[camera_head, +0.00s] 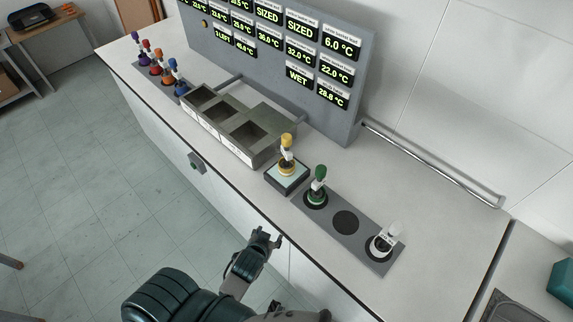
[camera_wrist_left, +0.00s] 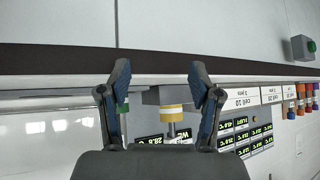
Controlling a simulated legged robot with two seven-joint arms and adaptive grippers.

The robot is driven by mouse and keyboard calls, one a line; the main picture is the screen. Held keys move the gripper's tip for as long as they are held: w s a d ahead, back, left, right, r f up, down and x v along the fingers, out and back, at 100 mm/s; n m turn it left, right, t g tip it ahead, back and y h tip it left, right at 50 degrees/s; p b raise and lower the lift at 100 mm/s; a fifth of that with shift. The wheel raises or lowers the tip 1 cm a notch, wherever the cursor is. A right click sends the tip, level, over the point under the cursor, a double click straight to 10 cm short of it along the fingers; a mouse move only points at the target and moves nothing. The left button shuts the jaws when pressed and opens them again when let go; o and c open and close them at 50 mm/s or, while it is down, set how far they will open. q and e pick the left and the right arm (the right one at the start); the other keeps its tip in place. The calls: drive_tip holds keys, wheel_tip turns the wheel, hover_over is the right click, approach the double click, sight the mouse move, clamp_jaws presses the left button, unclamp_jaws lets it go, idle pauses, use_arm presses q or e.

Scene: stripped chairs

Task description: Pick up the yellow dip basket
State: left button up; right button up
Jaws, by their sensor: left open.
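The yellow dip basket (camera_head: 287,158) stands upright on a small dark square stand with a pale top (camera_head: 288,174), near the middle of the counter. Its yellow band (camera_wrist_left: 172,109) shows between my fingers in the left wrist view, where the scene appears upside down. My left gripper (camera_head: 265,237) is open and empty, in front of the counter's front edge and apart from the basket. Its two blue-padded fingers (camera_wrist_left: 160,80) are spread wide in the left wrist view. My right gripper is not in view.
A green-handled basket (camera_head: 317,186) and a white one (camera_head: 384,242) stand in a grey holder (camera_head: 362,246). A metal tank block (camera_head: 235,124) is left of the stand. Several coloured baskets (camera_head: 158,66) stand farther left. A display panel (camera_head: 283,62) rises behind.

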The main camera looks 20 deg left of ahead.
sight(286, 145)
use_arm(q)
drive_tip(key=w+r+n+t+y, duration=0.1)
drive_tip(key=w+r+t, duration=0.35)
drive_tip(key=r, duration=0.55)
drive_tip(key=w+r+n+t+y, duration=0.1)
drive_tip(key=w+r+t+y, duration=0.3)
drive_tip(key=r, duration=0.6)
drive_tip(key=w+a, duration=0.1)
drive_tip(key=w, duration=0.2)
drive_tip(key=w+a+h, duration=0.1)
drive_tip(key=w, duration=0.2)
drive_tip(key=w+a+h+p, duration=0.1)
drive_tip(key=w, duration=0.3)
drive_tip(key=shift+w+a+f+t, duration=0.1)
drive_tip(key=shift+a+f+t, duration=0.05)
drive_tip(key=shift+a+t, duration=0.1)
drive_tip(key=x, duration=0.3)
drive_tip(key=p+x, duration=0.1)
drive_tip(key=x, duration=0.1)
drive_tip(key=shift+w+f, duration=0.25)
drive_tip(key=shift+w, duration=0.15)
drive_tip(key=shift+s, duration=0.1)
clamp_jaws()
drive_tip(key=shift+r, duration=0.1)
